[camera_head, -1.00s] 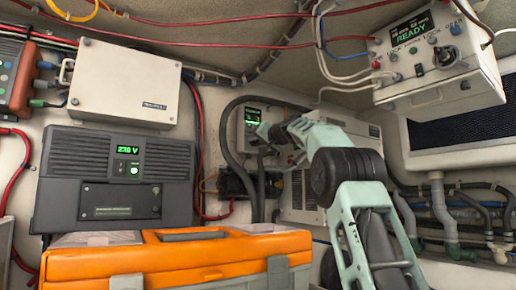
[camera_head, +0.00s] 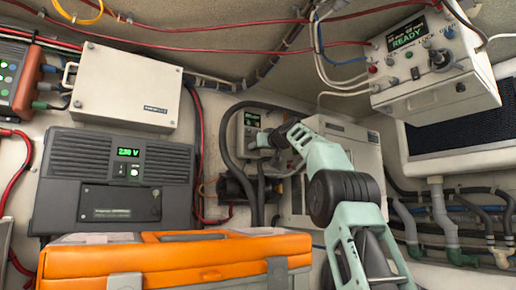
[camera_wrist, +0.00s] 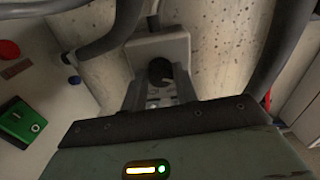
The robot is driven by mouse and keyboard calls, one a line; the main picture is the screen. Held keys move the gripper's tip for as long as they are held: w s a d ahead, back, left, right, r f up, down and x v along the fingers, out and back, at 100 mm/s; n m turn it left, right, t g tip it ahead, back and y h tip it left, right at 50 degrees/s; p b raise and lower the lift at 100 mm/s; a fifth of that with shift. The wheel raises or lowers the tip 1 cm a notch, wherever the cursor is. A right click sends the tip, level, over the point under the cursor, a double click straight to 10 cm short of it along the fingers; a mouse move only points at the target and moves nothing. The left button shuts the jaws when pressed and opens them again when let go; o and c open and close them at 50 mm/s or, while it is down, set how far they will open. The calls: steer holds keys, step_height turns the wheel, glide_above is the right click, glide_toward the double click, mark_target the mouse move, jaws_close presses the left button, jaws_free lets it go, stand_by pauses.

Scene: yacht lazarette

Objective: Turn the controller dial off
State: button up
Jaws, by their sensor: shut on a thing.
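The controller (camera_head: 251,119) is a small pale box on the back wall with a small greenish display at its top. In the wrist view its lower part (camera_wrist: 172,45) shows, with a round black dial (camera_wrist: 159,71) on its face. My gripper (camera_wrist: 160,93) reaches the dial from the front, its fingers at the dial. It is shut on the dial. In the head view my gripper (camera_head: 264,139) covers the controller's lower face, so the dial is hidden there. The display is too small to read.
A dark inverter (camera_head: 115,185) reading 230 V hangs at left above an orange toolbox (camera_head: 175,262). A white READY box (camera_head: 435,65) hangs upper right. Black hoses (camera_head: 228,150) run close left of the controller; a pale cabinet (camera_head: 345,155) stands close right.

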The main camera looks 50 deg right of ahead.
steer(key=shift+f, duration=0.15)
steer(key=o, duration=1)
steer(key=shift+w, duration=0.1)
steer(key=shift+b+v, duration=4.25)
steer(key=shift+v, duration=4.5)
steer(key=shift+d, duration=0.15)
